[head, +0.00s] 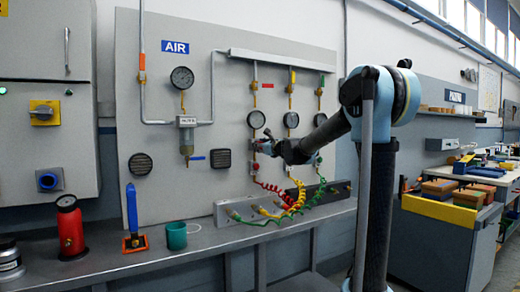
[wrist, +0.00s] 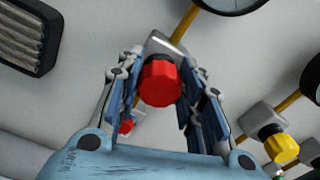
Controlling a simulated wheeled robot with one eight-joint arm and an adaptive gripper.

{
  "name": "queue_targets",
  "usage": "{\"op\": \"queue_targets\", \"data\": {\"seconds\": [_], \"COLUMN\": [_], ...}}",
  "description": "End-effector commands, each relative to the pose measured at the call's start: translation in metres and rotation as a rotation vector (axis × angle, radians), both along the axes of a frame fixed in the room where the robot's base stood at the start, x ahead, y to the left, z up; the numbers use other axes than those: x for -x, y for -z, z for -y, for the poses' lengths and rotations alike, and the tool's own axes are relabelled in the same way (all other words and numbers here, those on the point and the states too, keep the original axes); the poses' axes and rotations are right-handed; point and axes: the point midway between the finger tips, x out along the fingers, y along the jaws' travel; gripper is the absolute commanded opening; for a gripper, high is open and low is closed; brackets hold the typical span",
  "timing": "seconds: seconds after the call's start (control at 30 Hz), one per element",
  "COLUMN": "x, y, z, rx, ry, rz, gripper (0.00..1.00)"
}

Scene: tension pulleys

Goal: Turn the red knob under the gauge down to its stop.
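The red knob (wrist: 160,82) is in the middle of the wrist view, on a grey metal body below a gauge (wrist: 232,3). My gripper (wrist: 161,75) reaches toward the panel with one blue-padded finger on each side of the knob. The pads lie very close to the knob's sides; whether they press on it I cannot tell. In the head view my gripper (head: 267,147) is at the panel just below the left of the row of gauges (head: 257,119) and mostly hides the knob. The gauge reading is too small to make out.
A yellow knob (wrist: 280,147) sits to the right of my gripper. A small red part (wrist: 127,127) shows below the knob, and a dark vent (wrist: 25,35) is at the left. Coiled red, yellow and green hoses (head: 290,200) hang under my gripper above the bench (head: 200,250).

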Motion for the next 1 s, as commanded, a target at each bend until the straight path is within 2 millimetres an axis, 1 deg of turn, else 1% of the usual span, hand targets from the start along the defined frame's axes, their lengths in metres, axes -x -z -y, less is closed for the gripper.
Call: {"op": "queue_targets", "data": {"seconds": [0.27,0.47,0.67,1.0], "x": [-0.0003,-0.0003,0.0,0.0007], "y": [-0.0002,-0.0002,0.0001,0.0011], "z": [0.0002,0.0,-0.0004,-0.0012], "rx": [0.019,0.093,0.224,0.491], "ry": [0.001,0.001,0.001,0.0], "rz": [0.013,0.063,0.151,0.332], "gripper": [0.1,0.1,0.1,0.1]}}
